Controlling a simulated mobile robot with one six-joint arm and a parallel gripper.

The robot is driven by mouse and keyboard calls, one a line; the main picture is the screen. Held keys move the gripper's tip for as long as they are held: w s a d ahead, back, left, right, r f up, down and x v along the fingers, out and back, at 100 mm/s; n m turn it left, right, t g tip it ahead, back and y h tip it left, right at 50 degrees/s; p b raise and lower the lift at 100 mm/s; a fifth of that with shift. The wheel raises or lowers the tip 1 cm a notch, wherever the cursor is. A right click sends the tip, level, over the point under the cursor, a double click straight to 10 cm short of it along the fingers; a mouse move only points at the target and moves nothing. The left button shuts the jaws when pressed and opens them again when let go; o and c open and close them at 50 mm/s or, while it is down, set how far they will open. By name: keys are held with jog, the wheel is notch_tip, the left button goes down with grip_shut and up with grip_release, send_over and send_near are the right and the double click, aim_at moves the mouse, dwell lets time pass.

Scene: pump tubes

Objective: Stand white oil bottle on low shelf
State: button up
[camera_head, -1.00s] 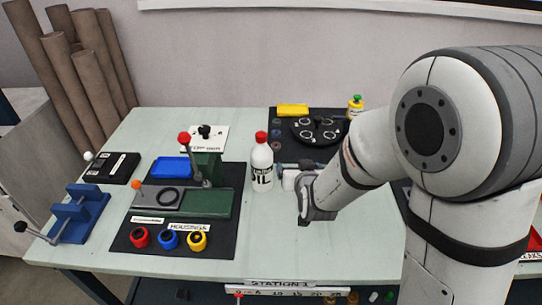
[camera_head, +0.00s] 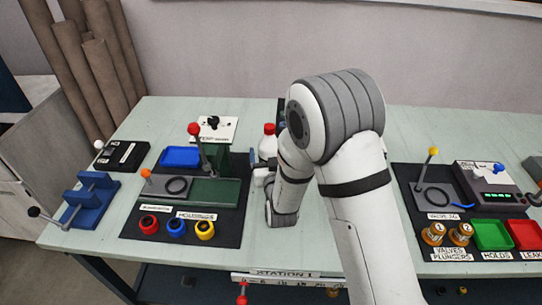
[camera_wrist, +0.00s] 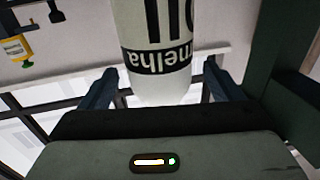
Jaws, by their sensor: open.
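The white oil bottle (camera_head: 267,147) with a red cap stands upright on the pale green table, partly hidden behind my arm in the head view. In the wrist view the bottle (camera_wrist: 157,45) appears upside down, its black lettering and label band in sight. My gripper (camera_wrist: 158,70) is open, with one finger on each side of the bottle and light gaps beside it. In the head view my gripper (camera_head: 257,168) is at the bottle, mostly covered by my wrist. The dark low shelf (camera_head: 190,283) shows only partly, below the table's front edge.
Left of the bottle, a black mat (camera_head: 130,226) carries a green lever fixture (camera_head: 215,190), a blue tray (camera_head: 180,156) and coloured housings. To the right, another mat holds a valve jig, gold plungers (camera_head: 433,233) and green and red trays. A strip labelled Station 1 (camera_head: 285,273) runs along the front edge.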

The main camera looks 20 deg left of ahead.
jog(key=shift+x, duration=1.2)
jog(key=c, duration=1.5)
